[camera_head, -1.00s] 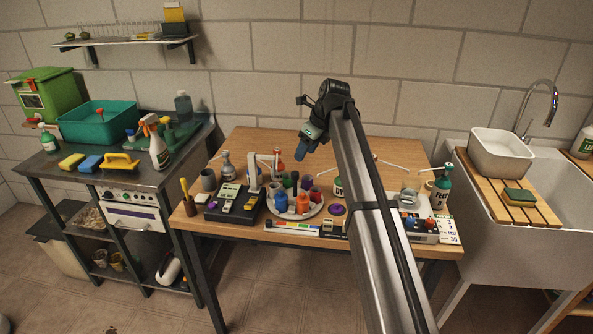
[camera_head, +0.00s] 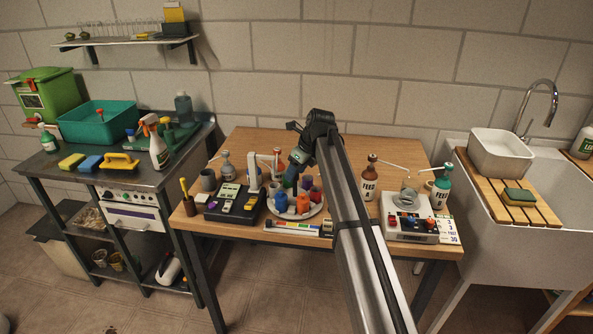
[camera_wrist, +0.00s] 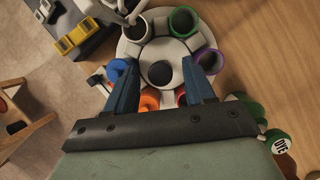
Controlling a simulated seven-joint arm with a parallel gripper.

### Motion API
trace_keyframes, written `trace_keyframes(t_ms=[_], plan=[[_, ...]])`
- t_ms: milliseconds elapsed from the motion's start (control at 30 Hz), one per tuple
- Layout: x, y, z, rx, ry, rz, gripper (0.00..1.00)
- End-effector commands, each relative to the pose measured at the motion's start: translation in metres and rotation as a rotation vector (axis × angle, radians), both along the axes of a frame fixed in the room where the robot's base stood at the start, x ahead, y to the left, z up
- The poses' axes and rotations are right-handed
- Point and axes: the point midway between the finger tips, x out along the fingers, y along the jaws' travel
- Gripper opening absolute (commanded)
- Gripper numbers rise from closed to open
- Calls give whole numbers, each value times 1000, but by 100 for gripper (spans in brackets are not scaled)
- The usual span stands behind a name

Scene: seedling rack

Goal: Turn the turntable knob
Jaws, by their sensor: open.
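The turntable is a round white disc (camera_head: 284,214) on the wooden table, ringed by coloured cups. It also shows in the wrist view (camera_wrist: 134,49). Its dark round knob (camera_wrist: 160,74) is at the disc's centre in the wrist view; in the head view I cannot make it out behind the cups and my arm. My gripper (camera_head: 296,172) is above the turntable in the head view. In the wrist view my gripper (camera_wrist: 161,82) is open, with one finger to each side of the knob. I cannot tell whether the fingers are level with it or touching it.
Purple (camera_wrist: 211,61), green (camera_wrist: 183,20) and blue (camera_wrist: 117,70) cups stand close around the fingers. A dark device with a display (camera_head: 230,205) is left of the turntable. A white device (camera_head: 409,226) and feed bottles (camera_head: 369,178) stand to the right. The back of the table is clear.

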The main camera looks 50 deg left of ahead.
Motion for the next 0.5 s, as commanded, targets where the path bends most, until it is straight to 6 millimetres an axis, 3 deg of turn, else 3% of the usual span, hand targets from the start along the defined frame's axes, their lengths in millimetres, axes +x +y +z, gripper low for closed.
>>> trace_keyframes(t_ms=[67, 500], plan=[[0, 0, 0, 0, 0, 0, 51], [0, 0, 0, 0, 1, 0, 9]])
